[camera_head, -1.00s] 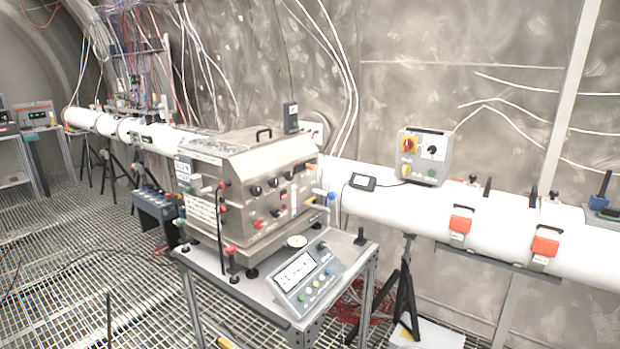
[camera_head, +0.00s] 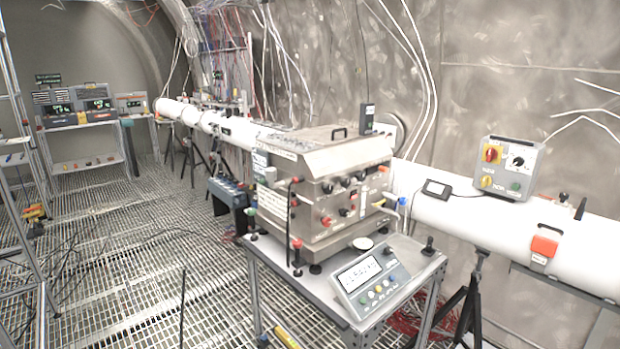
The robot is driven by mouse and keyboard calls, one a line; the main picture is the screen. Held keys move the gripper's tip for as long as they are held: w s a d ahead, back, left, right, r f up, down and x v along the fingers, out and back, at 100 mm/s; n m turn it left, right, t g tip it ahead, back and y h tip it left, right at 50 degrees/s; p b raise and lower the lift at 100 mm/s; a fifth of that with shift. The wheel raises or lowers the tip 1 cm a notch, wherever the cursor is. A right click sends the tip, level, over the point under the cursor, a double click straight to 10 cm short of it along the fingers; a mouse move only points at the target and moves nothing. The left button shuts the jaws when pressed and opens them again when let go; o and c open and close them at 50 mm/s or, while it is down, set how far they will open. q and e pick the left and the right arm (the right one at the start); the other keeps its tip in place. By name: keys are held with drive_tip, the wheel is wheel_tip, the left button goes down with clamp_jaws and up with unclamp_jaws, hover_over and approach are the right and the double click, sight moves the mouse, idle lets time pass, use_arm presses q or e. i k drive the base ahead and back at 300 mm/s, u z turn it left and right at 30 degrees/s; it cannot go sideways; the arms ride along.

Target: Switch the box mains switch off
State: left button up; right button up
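A grey control box (camera_head: 509,168) sits on top of the white pipe at the right. Its upper left carries a red rotary switch on a yellow plate (camera_head: 492,154), which looks like the mains switch; its exact setting is too small to tell. Beside it is a black knob on a white dial (camera_head: 520,160). Below are a yellow button (camera_head: 486,182) and a green button (camera_head: 515,187). Neither of my grippers is in view.
A steel machine box (camera_head: 335,190) stands on a metal table (camera_head: 300,287) with a grey button console (camera_head: 378,283). The white pipe (camera_head: 440,210) rests on black tripods (camera_head: 472,300). Shelves with instruments (camera_head: 85,125) stand far left. Open grating floor (camera_head: 140,240) lies left of the table.

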sight(327, 221)
drive_tip(key=z, duration=0.55)
drive_tip(key=k, duration=0.65)
drive_tip(key=z, duration=0.7)
drive_tip(key=i, duration=1.05)
drive_tip(key=u, duration=1)
drive_tip(key=i, duration=0.95)
drive_tip(key=u, duration=0.9)
